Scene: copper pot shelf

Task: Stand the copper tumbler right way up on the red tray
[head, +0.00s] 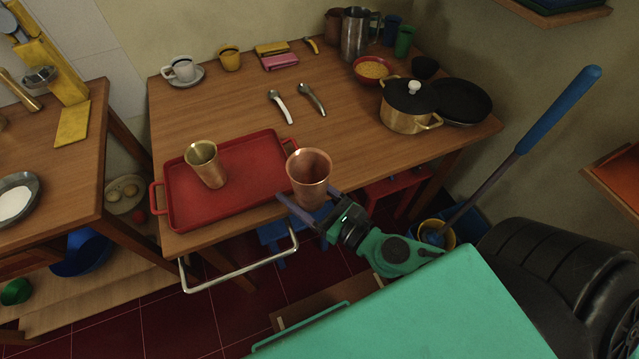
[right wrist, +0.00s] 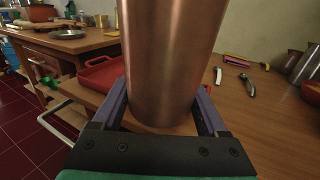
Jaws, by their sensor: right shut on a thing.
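A copper tumbler (head: 309,174) is held upright, mouth up, in my right gripper (head: 308,207) at the right end of the red tray. In the right wrist view the copper tumbler (right wrist: 168,60) fills the space between the two purple fingers of my right gripper (right wrist: 164,112). The red tray (head: 240,160) lies at the front left of the table, and part of it shows in the right wrist view (right wrist: 100,74). Whether the tumbler's base touches anything is hidden. A brass-coloured tumbler (head: 206,165) stands upright on the tray's left part. My left gripper is not in view.
A lidded brass pot (head: 406,107), a black pan (head: 462,101) and a red bowl (head: 372,70) stand at the right. A metal rail (head: 240,272) runs along the table front. The tray's middle is clear.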

